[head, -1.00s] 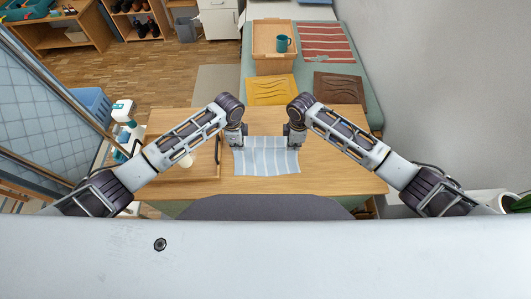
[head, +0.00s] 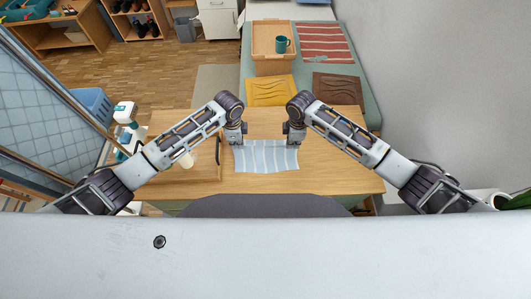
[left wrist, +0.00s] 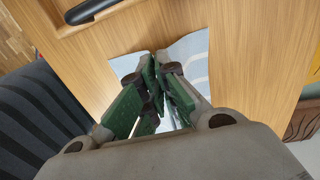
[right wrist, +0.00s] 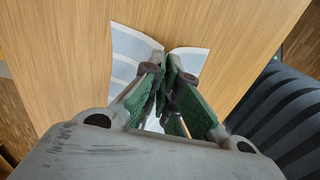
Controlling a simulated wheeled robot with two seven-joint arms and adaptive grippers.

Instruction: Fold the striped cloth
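The striped cloth (head: 266,158), pale blue with white stripes, lies spread on the wooden table in the head view. My left gripper (head: 240,141) is at its far left corner and my right gripper (head: 292,141) at its far right corner. In the left wrist view the left fingers (left wrist: 154,65) are together, with the cloth (left wrist: 190,58) drawn in between them. In the right wrist view the right fingers (right wrist: 168,65) are likewise together on the cloth (right wrist: 130,48). The fingers hide the pinched parts.
A wooden tray (head: 205,179) with a pale cup (head: 186,160) lies left of the cloth. Beyond the table are yellow (head: 271,91) and brown (head: 337,88) mats, a wooden box (head: 272,65) and a teal mug (head: 281,44). Table right of the cloth is clear.

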